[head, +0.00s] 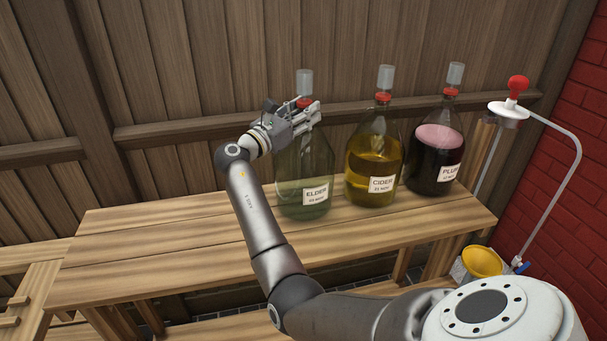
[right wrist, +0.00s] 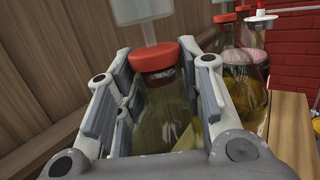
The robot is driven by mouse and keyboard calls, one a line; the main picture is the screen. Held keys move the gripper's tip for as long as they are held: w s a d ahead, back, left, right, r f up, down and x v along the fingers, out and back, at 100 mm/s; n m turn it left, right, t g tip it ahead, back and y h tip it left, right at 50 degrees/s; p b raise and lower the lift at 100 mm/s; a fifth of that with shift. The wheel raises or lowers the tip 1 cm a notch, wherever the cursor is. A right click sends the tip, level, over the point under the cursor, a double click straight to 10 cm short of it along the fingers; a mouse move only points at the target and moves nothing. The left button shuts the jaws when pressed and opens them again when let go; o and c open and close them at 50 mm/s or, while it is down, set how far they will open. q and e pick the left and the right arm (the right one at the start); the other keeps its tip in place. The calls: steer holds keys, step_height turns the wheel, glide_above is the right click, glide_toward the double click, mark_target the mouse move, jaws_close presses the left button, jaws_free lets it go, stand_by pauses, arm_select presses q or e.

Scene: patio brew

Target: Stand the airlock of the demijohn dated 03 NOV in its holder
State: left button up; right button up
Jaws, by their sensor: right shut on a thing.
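The elder demijohn (head: 303,170) stands on the wooden bench, greenish and nearly clear. Its label (head: 315,194) reads ELDER; the date below is too small to read surely. Its airlock is a clear cup (head: 305,81) on a red bung (right wrist: 155,56), upright at the demijohn's mouth. The fingers partly hide the bung and neck in the head view. My left gripper is not in view. I cannot make out a holder with certainty.
The cider demijohn (head: 373,157) and plum demijohn (head: 436,142) stand to the right, each with an airlock. A white fitting with a red knob (head: 516,88) and a tube are farther right. A yellow bowl (head: 482,261) sits lower right. The bench's left half (head: 150,250) is clear.

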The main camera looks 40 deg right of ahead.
jaws_close()
